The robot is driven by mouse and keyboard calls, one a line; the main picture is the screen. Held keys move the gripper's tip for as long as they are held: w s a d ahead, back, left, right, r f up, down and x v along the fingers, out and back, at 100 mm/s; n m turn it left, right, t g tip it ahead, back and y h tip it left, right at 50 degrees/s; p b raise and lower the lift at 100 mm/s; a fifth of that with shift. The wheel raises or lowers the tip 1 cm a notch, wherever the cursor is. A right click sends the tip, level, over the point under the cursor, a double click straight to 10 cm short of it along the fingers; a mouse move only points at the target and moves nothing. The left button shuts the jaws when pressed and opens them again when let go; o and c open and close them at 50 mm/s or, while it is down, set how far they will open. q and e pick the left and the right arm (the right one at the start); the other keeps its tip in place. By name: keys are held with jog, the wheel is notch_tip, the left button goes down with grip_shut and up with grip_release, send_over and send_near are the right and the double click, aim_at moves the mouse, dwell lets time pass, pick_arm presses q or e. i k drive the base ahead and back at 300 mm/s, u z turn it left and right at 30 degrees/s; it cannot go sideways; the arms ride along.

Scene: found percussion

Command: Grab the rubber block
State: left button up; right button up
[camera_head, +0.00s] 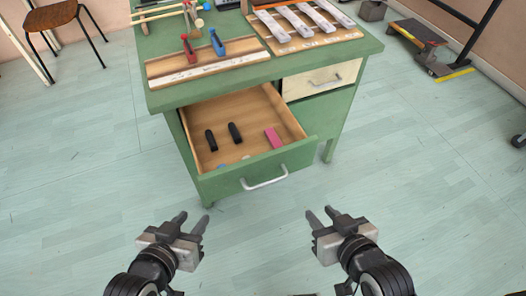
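A pink block (273,138), which may be the rubber block, lies in the right part of the open drawer (262,169) of a green desk. Two small black pieces (211,140) (235,133) lie to its left in the drawer. My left gripper (194,216) is open and empty, in front of the drawer and to its lower left in the picture. My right gripper (320,211) is open and empty, to the lower right of the drawer front. Neither gripper touches anything.
A small blue item (222,166) is partly hidden behind the drawer's front panel. A wheeled trolley (418,35) stands at the back right. The floor around my grippers is clear.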

aim_at(213, 146)
jog(key=k, duration=0.5)
jog(key=u, duration=1.85)
jog(key=i, duration=1)
jog(key=z, duration=1.85)
jog(key=i, duration=0.5)
